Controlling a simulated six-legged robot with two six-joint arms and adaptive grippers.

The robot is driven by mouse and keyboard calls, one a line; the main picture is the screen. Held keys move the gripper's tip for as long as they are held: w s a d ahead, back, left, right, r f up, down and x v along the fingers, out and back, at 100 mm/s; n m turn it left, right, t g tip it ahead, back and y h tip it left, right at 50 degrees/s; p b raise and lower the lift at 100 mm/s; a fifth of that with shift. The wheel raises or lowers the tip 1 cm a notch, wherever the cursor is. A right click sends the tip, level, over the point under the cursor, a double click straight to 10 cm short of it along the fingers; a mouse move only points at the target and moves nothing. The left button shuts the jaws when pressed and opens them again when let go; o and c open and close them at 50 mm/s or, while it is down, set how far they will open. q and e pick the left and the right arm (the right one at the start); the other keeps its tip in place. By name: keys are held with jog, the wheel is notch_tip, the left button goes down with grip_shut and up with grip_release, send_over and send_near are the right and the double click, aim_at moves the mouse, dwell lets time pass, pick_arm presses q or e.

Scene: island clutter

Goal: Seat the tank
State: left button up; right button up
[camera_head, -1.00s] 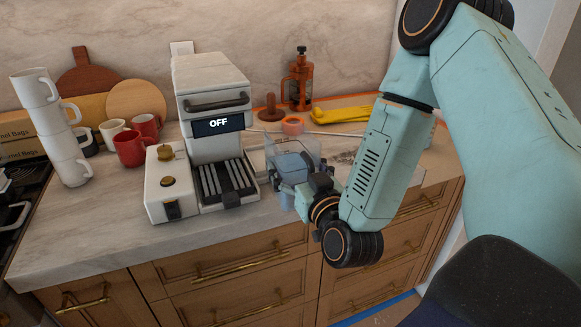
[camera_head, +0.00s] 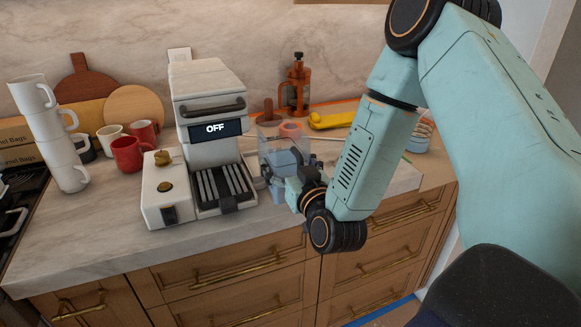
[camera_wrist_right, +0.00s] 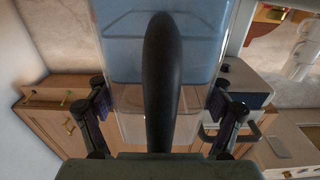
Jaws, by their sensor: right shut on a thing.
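The clear, bluish tank (camera_head: 270,144) is beside the right side of the white coffee machine (camera_head: 205,80), whose display reads OFF. I cannot tell whether tank and machine touch. My right gripper (camera_head: 284,186) is shut on the tank at its near side. In the right wrist view the tank (camera_wrist_right: 120,45) fills the middle, with a dark upright handle (camera_wrist_right: 162,80) between the fingers of my right gripper (camera_wrist_right: 163,118). The tank looks roughly upright. My gripper and wrist hide its lower near part. My left gripper is not in view.
Left of the machine are red mugs (camera_head: 128,154) and a tall stack of white mugs (camera_head: 57,140). The front left counter (camera_head: 90,235) is clear.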

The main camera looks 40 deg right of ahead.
aim_at(274, 144)
jog(key=shift+x, duration=1.25)
jog(key=shift+b+x, duration=0.35)
jog(key=shift+x, duration=1.7)
jog(key=shift+b+x, duration=1.45)
jog(key=shift+x, duration=2.75)
jog(key=shift+w+a+r, duration=0.1)
jog(key=shift+r, duration=0.05)
jog(key=shift+w+f+b, duration=0.35)
jog(key=shift+w+b, duration=0.05)
jog(key=shift+b, duration=0.05)
jog(key=shift+f+b, duration=0.6)
jog(key=shift+f, duration=0.35)
